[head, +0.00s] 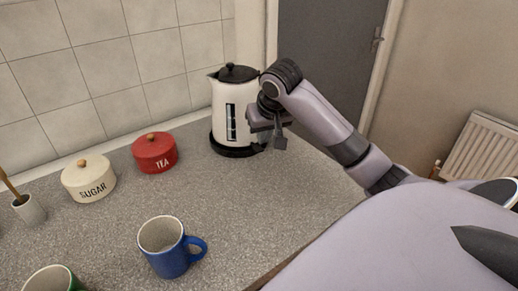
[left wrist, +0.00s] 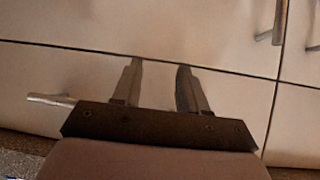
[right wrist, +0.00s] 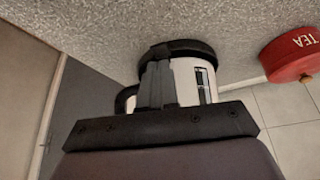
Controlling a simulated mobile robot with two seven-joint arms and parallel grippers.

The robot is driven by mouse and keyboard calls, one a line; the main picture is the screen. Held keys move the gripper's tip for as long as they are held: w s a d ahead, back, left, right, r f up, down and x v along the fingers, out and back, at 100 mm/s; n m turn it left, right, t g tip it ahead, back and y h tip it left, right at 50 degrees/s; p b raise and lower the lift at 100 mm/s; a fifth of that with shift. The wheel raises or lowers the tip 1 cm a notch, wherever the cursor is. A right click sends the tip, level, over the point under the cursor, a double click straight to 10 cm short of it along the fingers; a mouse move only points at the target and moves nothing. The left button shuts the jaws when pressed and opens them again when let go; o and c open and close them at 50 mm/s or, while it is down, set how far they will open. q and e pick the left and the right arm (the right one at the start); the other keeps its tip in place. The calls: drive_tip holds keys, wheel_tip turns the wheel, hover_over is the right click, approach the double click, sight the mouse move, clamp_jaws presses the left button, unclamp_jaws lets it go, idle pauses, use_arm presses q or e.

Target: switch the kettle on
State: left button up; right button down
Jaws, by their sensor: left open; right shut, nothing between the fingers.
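The white kettle (head: 222,98) with a black lid stands upright on its black base (head: 230,151) at the back of the worktop. My right gripper (head: 280,141) is shut and empty, just right of the kettle on its handle side. In the right wrist view, the shut fingers (right wrist: 157,84) overlap the kettle (right wrist: 186,82) near its base; I cannot tell whether they touch it. The kettle's switch cannot be made out. My left gripper (left wrist: 159,84) is open and empty in front of cupboard fronts, and is not in the head view.
A red TEA tin (head: 155,155) and a cream SUGAR tin (head: 88,181) stand left of the kettle. A blue mug (head: 168,250) and a green mug (head: 52,280) stand nearer. The worktop (head: 270,195) in front of the kettle is clear. A tiled wall (head: 100,70) is behind.

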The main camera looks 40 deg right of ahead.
sight(259, 151)
drive_tip(key=shift+x, duration=2.2)
drive_tip(key=shift+f, duration=0.6)
drive_tip(key=shift+s+a+r, duration=0.2)
drive_tip(key=shift+s, duration=0.3)
drive_tip(key=shift+s+a+r, duration=0.15)
drive_tip(key=shift+s+a, duration=0.05)
drive_tip(key=shift+s, duration=0.25)
drive_tip(key=shift+s+a+r, duration=0.2)
drive_tip(key=shift+s, duration=0.3)
drive_tip(key=v, duration=0.7)
